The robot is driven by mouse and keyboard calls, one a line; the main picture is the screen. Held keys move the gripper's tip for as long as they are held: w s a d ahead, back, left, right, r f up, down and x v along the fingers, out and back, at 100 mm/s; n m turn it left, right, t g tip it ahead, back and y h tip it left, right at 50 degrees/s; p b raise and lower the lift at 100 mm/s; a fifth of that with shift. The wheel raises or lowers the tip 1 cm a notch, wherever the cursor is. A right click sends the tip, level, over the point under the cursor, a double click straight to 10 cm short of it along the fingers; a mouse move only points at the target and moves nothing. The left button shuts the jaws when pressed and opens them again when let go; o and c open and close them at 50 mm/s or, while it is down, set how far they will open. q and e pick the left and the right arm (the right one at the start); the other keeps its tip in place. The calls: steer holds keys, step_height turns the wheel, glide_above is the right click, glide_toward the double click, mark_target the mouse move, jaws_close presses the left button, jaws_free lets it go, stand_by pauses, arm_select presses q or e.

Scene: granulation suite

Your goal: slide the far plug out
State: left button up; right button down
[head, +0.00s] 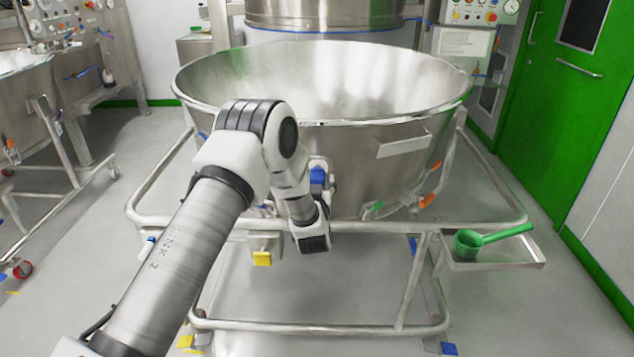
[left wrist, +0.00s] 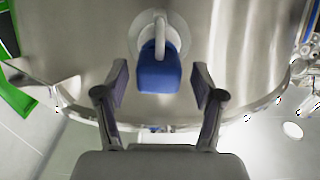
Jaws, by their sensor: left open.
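My left gripper (head: 312,238) is in front of the steel bowl's near wall; its fingers are hard to make out in the head view. In the left wrist view my left gripper (left wrist: 160,84) is open, its two fingers apart on either side of a blue block-like piece (left wrist: 158,74). That piece sits on a pale metal loop (left wrist: 160,25) on the bowl wall. A blue piece (head: 318,177) also shows beside my wrist in the head view. A green piece (head: 375,206) and an orange piece (head: 428,200) sit lower right on the bowl. I cannot tell which is the far plug.
The big steel bowl (head: 420,90) stands in a tubular frame (head: 480,219). A green scoop (head: 468,242) lies on a side tray (head: 495,264) at the right. A green door (head: 570,110) is at the far right. Floor is open at front right.

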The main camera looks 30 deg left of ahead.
arm_select(q)
steer(key=shift+w, duration=0.1)
jaws_close()
steer(key=shift+s+d+f, duration=0.1)
steer(key=shift+s+d, duration=0.2)
steer(key=shift+s, duration=0.1)
jaws_free()
steer(key=shift+s, duration=0.1)
steer(key=v, duration=1.2)
